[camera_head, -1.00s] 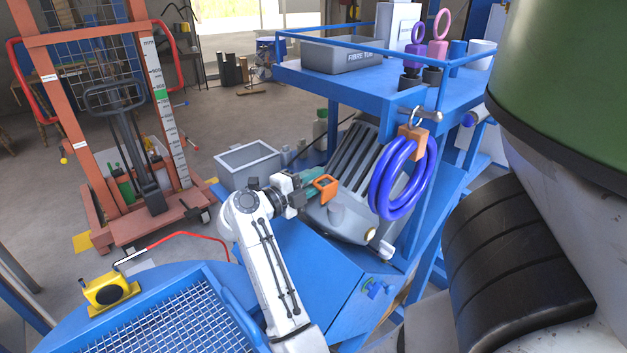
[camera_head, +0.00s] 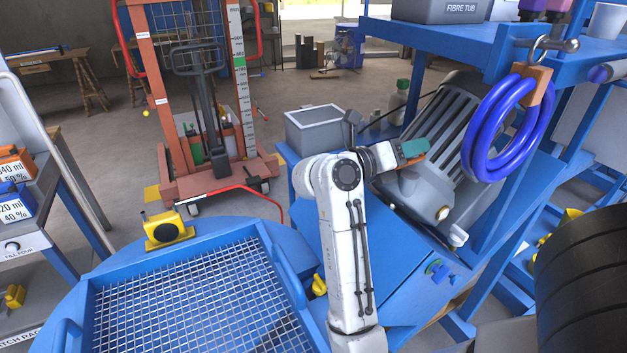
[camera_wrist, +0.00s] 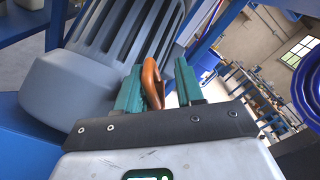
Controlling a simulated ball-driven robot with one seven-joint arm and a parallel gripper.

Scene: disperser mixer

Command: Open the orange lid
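My gripper (camera_wrist: 160,78) has two green fingers that stand apart. In the head view my gripper (camera_head: 412,150) is in front of the grey ribbed motor housing (camera_head: 452,125), and the orange piece is almost wholly hidden. An orange-topped box (camera_head: 14,165) with a volume label also shows at the far left.
A purple-blue hose coil (camera_head: 508,125) hangs from the blue shelf frame right of my gripper. A grey open bin (camera_head: 318,130) stands left of the housing. A blue mesh-covered round platform (camera_head: 185,310) fills the lower left. A black ribbed cylinder (camera_head: 590,275) is at right.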

